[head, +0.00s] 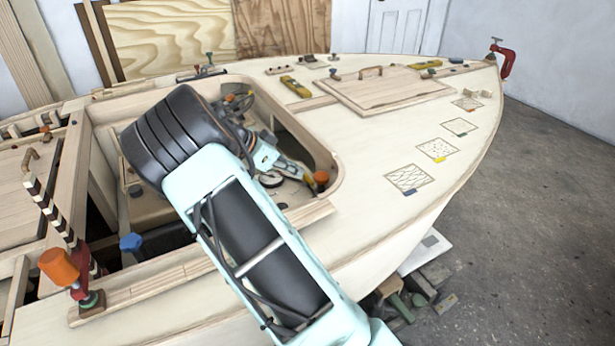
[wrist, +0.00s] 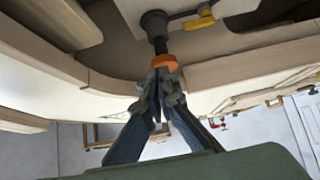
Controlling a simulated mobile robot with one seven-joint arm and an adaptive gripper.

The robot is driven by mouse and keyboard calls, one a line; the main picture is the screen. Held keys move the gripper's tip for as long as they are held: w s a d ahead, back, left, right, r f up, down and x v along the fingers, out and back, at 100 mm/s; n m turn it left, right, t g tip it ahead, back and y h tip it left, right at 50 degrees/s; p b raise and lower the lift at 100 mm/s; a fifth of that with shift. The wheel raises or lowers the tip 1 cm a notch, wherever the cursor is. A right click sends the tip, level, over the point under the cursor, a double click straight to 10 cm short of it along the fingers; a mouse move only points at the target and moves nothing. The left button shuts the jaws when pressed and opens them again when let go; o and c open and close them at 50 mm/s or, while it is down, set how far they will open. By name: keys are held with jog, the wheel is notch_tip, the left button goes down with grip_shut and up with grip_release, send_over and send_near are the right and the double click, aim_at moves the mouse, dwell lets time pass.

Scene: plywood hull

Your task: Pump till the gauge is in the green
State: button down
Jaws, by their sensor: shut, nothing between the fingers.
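My gripper (head: 298,169) is shut and empty inside the cockpit opening, at its right end. In the head view its tips are close beside an orange knob (head: 321,177). In the wrist view my gripper (wrist: 162,84) has its closed tips right at an orange knob or collar (wrist: 164,61) on a dark shaft, which leads to a grey round fitting (wrist: 154,22). I cannot tell whether the tips touch it. A small round, dark-rimmed thing (head: 270,181) below my gripper may be the gauge. Its needle and any green band are too small to read.
The cockpit's wooden rim (head: 333,160) surrounds my gripper closely. A yellow lever (wrist: 201,22) lies beside the grey fitting. A hatch lid (head: 380,90) lies on the foredeck.

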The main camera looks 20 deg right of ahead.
jog(key=shift+v, duration=1.2)
jog(key=shift+d+r, duration=0.1)
jog(key=shift+d, duration=0.05)
